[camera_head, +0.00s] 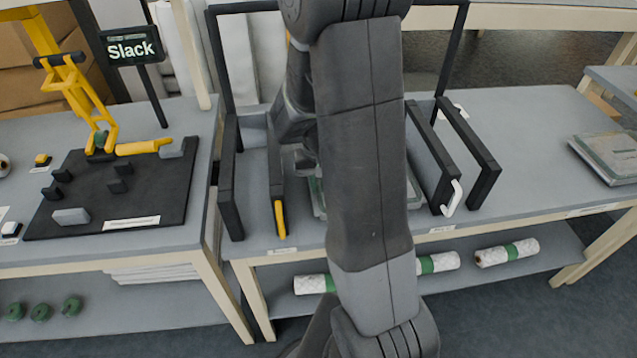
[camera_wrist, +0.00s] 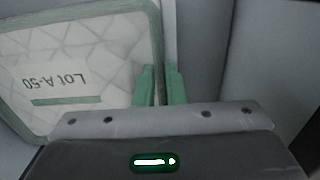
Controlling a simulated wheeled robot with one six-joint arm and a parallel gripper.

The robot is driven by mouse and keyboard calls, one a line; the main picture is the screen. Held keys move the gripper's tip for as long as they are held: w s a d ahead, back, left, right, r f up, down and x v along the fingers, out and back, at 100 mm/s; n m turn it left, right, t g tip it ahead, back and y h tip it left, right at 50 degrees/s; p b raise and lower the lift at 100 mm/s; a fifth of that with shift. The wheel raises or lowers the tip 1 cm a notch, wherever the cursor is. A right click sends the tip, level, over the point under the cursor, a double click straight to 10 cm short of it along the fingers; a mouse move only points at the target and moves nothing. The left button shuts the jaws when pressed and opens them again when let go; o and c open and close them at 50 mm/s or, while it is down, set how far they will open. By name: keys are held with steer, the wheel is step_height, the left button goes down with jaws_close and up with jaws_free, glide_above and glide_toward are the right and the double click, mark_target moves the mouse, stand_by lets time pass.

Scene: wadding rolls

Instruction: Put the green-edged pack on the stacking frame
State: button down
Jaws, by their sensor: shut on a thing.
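In the wrist view a pale quilted pack (camera_wrist: 95,60) with a green edge and an upside-down label reading "LOT A-50" fills the left. My gripper (camera_wrist: 160,85) has its green fingers close together on the pack's right edge. In the head view my arm hides the gripper. The stacking frame (camera_head: 230,180) has dark uprights and dark side boards on the middle table. A sliver of a green-edged thing (camera_head: 318,197) shows between the boards beside my arm; I cannot tell whether it is the held pack. Whether the pack touches the frame is hidden.
A yellow handle (camera_head: 280,220) and a white handle (camera_head: 452,198) stick out at the frame's front. Left is a black mat (camera_head: 150,195) with a yellow device (camera_head: 80,85) and a "Slack" sign (camera_head: 132,47). Wrapped rolls (camera_head: 507,252) lie on the lower shelf.

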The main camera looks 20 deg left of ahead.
steer(key=shift+f, duration=0.1)
steer(key=c, duration=1.5)
jaws_free()
step_height(320, 180, up, 12)
steer(key=p, duration=0.1)
